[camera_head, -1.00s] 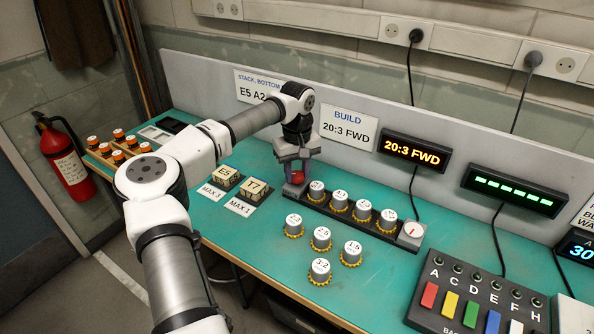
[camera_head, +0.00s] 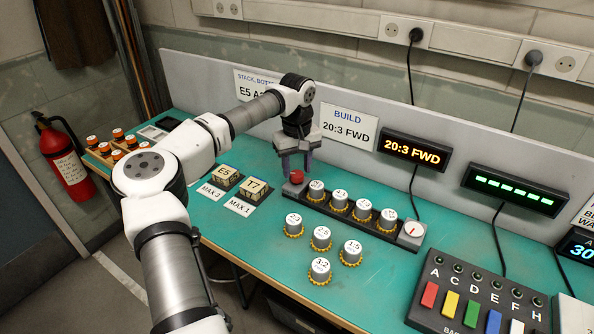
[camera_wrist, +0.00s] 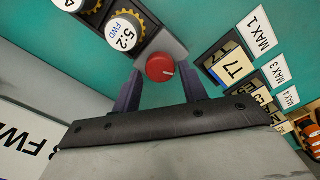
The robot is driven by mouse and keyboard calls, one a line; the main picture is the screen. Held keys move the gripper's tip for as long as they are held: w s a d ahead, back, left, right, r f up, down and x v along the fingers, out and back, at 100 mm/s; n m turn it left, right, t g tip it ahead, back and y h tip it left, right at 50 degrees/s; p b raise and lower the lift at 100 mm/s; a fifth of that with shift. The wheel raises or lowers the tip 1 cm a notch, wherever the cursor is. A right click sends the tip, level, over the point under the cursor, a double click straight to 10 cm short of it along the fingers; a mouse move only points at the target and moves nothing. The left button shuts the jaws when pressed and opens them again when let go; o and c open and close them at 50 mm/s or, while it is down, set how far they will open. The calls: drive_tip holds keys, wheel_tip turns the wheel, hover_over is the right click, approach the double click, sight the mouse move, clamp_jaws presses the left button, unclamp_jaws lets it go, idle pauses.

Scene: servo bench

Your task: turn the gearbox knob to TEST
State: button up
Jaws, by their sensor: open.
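The red gearbox knob (camera_head: 297,177) sits on the left end block of the dark gear rail (camera_head: 350,218). In the wrist view the round red knob (camera_wrist: 158,68) shows in full, with a short white mark towards its right side. My gripper (camera_head: 297,167) is just above the knob, pointing down, open and empty. Its two fingers (camera_wrist: 163,88) show apart in the wrist view, with the knob between and beyond their tips. The lettering around the knob cannot be read, so its setting cannot be told.
Several white-capped gears stand on the rail, the nearest (camera_head: 316,190) close beside the knob. A dial with a red pointer (camera_head: 411,231) is at the rail's right end. Loose gears (camera_head: 320,270) stand in front. Blocks T7 (camera_head: 254,190) and E5 lie left. The display (camera_head: 415,150) reads 20:3 FWD.

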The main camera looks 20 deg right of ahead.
sight(297, 173)
wheel_tip(297, 173, up, 12)
drive_tip(key=b, duration=0.2)
drive_tip(key=shift+r, duration=0.15)
